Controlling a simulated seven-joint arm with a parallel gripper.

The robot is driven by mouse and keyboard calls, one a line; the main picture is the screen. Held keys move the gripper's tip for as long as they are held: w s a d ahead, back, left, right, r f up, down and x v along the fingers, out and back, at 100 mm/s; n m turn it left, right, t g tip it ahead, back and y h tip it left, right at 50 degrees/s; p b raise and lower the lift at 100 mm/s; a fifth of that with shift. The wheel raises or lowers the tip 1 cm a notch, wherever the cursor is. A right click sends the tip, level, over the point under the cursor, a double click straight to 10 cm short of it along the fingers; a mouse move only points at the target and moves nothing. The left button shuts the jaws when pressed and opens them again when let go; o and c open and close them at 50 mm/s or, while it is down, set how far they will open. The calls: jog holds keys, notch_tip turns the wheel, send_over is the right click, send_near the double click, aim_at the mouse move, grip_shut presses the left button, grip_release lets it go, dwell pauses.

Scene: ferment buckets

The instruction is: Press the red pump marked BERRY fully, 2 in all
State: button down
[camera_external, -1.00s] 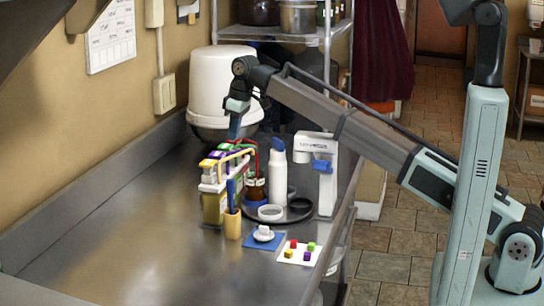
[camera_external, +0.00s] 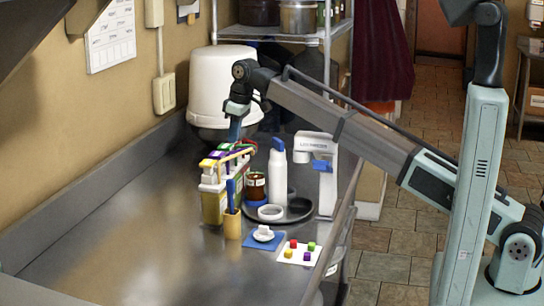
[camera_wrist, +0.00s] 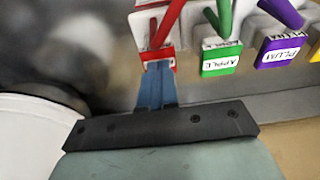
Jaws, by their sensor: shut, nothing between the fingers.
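My gripper (camera_external: 235,138) is shut and empty, pointing down at the far end of the row. In the wrist view its blue fingertips (camera_wrist: 156,72) overlap the red pump's head; contact cannot be told.
A brown jar (camera_external: 256,187), a white bottle with blue cap (camera_external: 277,175) and a white stand device (camera_external: 327,175) are right of the row. A cup with a blue tool (camera_external: 232,222) stands in front. A large white container (camera_external: 222,90) is behind. The counter's left is clear.

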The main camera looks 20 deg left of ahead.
jog(key=shift+r, duration=1.4)
jog(key=shift+f, duration=0.45)
jog(key=shift+f, duration=1.25)
jog(key=shift+r, duration=1.7)
jog(key=shift+r, duration=0.1)
notch_tip(320, 180, up, 6)
jog(key=shift+f, duration=0.1)
